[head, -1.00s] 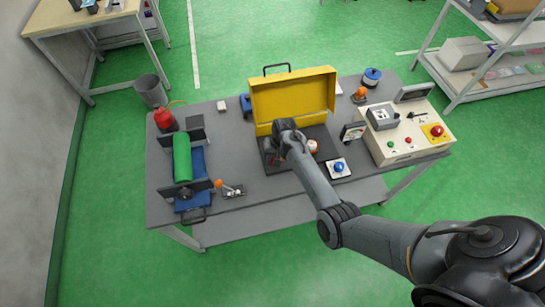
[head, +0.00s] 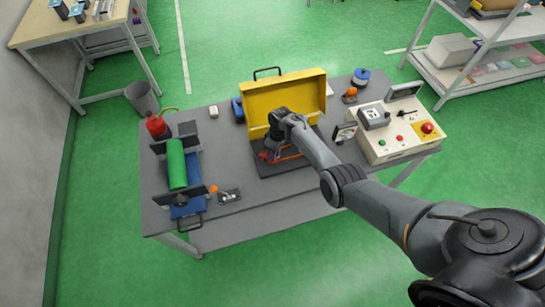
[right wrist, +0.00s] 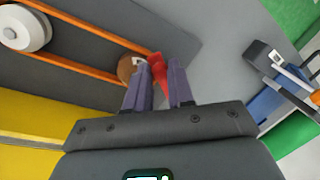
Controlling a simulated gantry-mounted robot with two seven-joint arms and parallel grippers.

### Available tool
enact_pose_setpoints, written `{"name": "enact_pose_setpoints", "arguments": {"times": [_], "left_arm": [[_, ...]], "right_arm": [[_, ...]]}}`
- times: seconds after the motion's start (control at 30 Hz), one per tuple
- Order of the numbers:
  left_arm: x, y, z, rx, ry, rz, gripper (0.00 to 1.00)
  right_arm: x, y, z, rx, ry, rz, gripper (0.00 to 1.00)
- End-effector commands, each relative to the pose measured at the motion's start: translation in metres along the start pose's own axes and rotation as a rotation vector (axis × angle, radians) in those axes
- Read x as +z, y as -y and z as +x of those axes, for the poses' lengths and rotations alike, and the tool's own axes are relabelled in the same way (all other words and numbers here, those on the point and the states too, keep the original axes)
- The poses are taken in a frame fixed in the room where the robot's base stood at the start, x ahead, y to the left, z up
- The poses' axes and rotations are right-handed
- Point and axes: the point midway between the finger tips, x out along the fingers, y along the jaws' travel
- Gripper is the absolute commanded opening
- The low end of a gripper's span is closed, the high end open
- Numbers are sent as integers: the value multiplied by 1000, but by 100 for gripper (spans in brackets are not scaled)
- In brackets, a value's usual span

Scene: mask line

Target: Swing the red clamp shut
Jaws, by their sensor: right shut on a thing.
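The red clamp (right wrist: 158,70) shows in the right wrist view as a small red piece between my fingertips, beside a brown round part (right wrist: 130,66). My right gripper (right wrist: 160,90) is shut on it. In the head view a bit of the red clamp (head: 264,156) shows low at the left of the open yellow-lidded machine (head: 285,98). My right gripper (head: 272,150) reaches down into this machine there, its fingers mostly hidden by the wrist. An orange belt (head: 291,157) runs inside, ending at a white roller (right wrist: 24,28) in the right wrist view. My left gripper is out of view.
A control panel (head: 400,132) with buttons stands to the right on the grey table (head: 235,165). A green roll (head: 177,163) on a blue stand and a red bottle (head: 157,126) are at the left. A small orange-knobbed lever (head: 213,189) sits near the front edge.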

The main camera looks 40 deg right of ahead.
Motion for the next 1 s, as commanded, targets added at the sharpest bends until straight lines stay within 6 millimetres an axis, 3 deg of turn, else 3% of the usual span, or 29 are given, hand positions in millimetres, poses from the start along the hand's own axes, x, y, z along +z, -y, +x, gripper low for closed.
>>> {"name": "enact_pose_setpoints", "arguments": {"times": [0.6,1.0], "left_arm": [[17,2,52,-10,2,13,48],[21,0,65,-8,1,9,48]], "right_arm": [[-15,-25,-1,2,99,-516,0],[-20,-29,-4,1,128,-657,0]]}}
